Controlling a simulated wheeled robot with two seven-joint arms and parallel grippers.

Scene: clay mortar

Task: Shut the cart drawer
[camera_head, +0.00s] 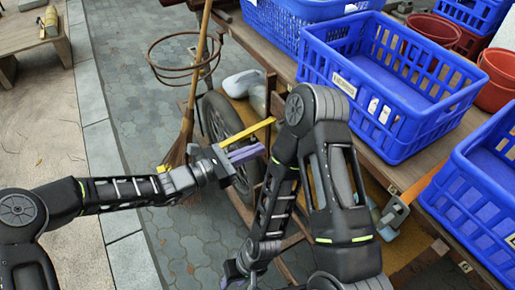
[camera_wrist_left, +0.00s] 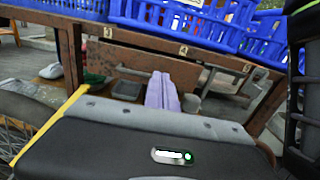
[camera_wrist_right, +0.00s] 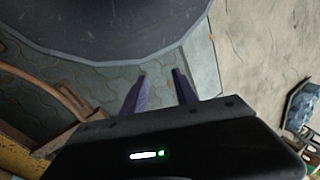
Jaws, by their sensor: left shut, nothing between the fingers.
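The wooden cart (camera_head: 405,178) carries blue crates along its top. How far the drawer stands out is unclear. In the head view my right arm hides much of that side. My left gripper (camera_head: 246,154) is shut and empty, beside the cart's wheel; its lavender fingers (camera_wrist_left: 172,92) appear in front of and below the drawer front. My right gripper (camera_wrist_right: 160,76) is open and empty, low over the paving; it shows partly in the head view (camera_head: 236,272).
Blue crates (camera_head: 388,90) and red-brown pots (camera_head: 497,80) stand on or behind the cart. A spoked wheel (camera_head: 228,135), a broom (camera_head: 188,125) and a wire ring basket (camera_head: 172,60) are near my left gripper. Paving (camera_head: 135,60) at left is clear.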

